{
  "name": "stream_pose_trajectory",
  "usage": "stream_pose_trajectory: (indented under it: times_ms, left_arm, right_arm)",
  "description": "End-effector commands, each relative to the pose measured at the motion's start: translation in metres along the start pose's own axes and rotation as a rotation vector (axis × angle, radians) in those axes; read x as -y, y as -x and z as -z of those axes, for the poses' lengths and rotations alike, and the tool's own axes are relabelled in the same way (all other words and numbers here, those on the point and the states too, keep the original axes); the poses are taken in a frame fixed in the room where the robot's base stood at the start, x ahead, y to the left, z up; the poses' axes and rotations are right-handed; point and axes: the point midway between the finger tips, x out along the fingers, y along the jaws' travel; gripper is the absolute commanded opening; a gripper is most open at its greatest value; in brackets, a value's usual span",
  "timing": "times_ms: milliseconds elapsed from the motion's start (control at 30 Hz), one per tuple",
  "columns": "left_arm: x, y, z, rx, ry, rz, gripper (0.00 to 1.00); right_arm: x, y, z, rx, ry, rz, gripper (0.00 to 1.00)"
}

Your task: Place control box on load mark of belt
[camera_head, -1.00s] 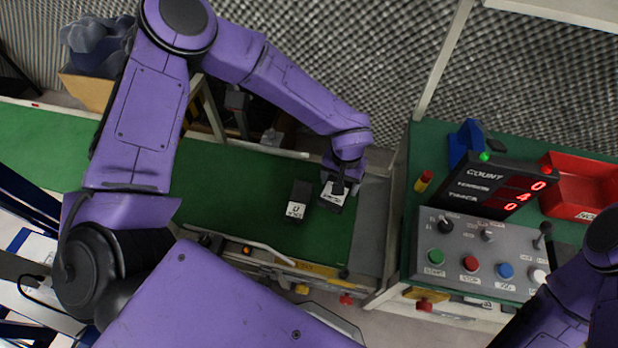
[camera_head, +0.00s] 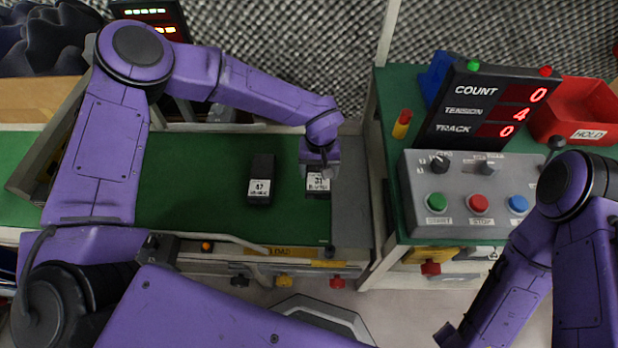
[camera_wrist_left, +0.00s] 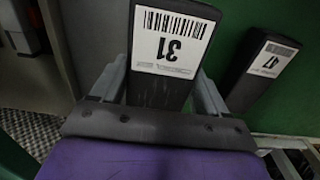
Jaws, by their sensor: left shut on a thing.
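My left gripper (camera_head: 318,172) is shut on a dark box with a white label reading 31 (camera_head: 319,186). It is over the right end of the green belt (camera_head: 200,190). The left wrist view shows this box (camera_wrist_left: 165,85) between the two fingers (camera_wrist_left: 155,98), its label facing the camera. A second dark box, labelled 47 (camera_head: 261,183), lies on the belt just to its left and apart from it. A yellow strip reading LOAD (camera_head: 285,252) is on the belt's near edge. I cannot tell whether the held box touches the belt.
Right of the belt is a green bench with a grey button panel (camera_head: 465,175), a count display (camera_head: 488,110), a red HOLD bin (camera_head: 580,115) and a red-yellow cylinder (camera_head: 402,124).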

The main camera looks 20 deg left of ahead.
Motion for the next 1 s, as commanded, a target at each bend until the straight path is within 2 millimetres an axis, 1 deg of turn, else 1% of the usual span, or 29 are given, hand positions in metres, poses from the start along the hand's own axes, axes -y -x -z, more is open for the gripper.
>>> stream_pose_trajectory:
  times_ms: [33, 167, 267, 300, 400, 767, 800, 867, 900, 1000]
  left_arm:
    - [0.004, -0.006, 0.004, -0.002, 0.001, -0.001, 0.31]
    - [0.012, -0.018, 0.010, -0.002, 0.003, -0.001, 0.31]
    - [0.024, -0.036, 0.018, -0.001, 0.003, 0.000, 0.31]
    - [0.022, -0.046, 0.016, -0.001, 0.000, 0.000, 0.31]
    - [0.021, -0.059, 0.017, -0.003, -0.002, -0.001, 0.31]
    - [0.021, -0.064, 0.017, -0.002, 0.000, -0.002, 0.31]
    - [0.022, -0.065, 0.016, -0.001, 0.000, -0.001, 0.78]
    - [0.022, -0.065, 0.016, -0.002, 0.000, -0.001, 0.97]
    - [0.021, -0.065, 0.016, -0.002, 0.000, -0.001, 1.00]
    - [0.021, -0.064, 0.016, -0.002, 0.000, -0.001, 1.00]
  right_arm:
    - [0.000, -0.002, -0.001, 0.000, 0.000, 0.000, 0.00]
    - [0.000, -0.004, -0.002, 0.000, 0.000, 0.000, 0.00]
    - [0.001, -0.007, -0.003, 0.000, 0.000, 0.000, 0.00]
    - [0.001, -0.010, -0.004, 0.000, 0.000, 0.000, 0.00]
    - [0.001, -0.012, -0.005, 0.000, 0.000, 0.000, 0.00]
    - [0.001, -0.012, -0.005, 0.000, 0.000, 0.000, 0.00]
    - [0.001, -0.013, -0.005, 0.000, 0.000, 0.000, 0.00]
    - [0.001, -0.012, -0.005, 0.000, 0.000, 0.000, 0.00]
    - [0.001, -0.012, -0.005, 0.000, 0.000, 0.000, 0.00]
    - [0.001, -0.012, -0.005, 0.000, 0.000, 0.000, 0.00]
